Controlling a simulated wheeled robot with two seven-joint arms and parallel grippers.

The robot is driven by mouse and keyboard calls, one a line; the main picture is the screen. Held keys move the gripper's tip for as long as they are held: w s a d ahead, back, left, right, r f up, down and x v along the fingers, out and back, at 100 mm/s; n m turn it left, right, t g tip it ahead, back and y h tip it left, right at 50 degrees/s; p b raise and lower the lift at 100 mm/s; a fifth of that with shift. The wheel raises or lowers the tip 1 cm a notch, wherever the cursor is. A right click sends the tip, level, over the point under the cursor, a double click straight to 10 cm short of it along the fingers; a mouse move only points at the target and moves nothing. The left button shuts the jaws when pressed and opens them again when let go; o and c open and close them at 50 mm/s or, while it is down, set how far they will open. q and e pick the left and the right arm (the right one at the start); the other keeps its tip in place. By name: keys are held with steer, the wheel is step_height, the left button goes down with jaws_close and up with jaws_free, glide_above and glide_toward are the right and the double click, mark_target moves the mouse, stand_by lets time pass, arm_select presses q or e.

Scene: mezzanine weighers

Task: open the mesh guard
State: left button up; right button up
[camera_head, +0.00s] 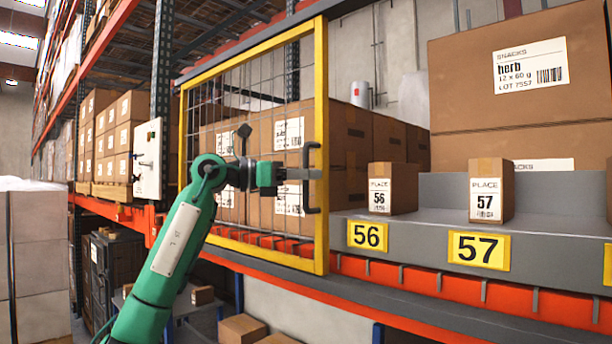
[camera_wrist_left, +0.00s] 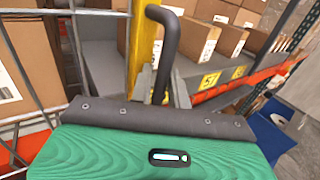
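The mesh guard (camera_head: 321,110) is a yellow frame with thin wire mesh, standing upright across the front of the shelf bay, roughly in line with the rack front. Boxes show behind it. Its dark bar handle (camera_head: 312,207) is on the right post; it also shows in the left wrist view (camera_wrist_left: 171,27). My left gripper (camera_head: 305,173) is at the handle's middle. In the left wrist view its two grey fingers (camera_wrist_left: 163,85) lie one on each side of the handle, close against it. My right gripper is in neither view.
Right of the guard, small cartons marked 56 (camera_head: 393,190) and 57 (camera_head: 491,191) stand on the grey shelf ledge (camera_head: 570,240). Large cartons (camera_head: 520,65) are behind. A white box (camera_head: 147,160) is on the rack upright left of the guard.

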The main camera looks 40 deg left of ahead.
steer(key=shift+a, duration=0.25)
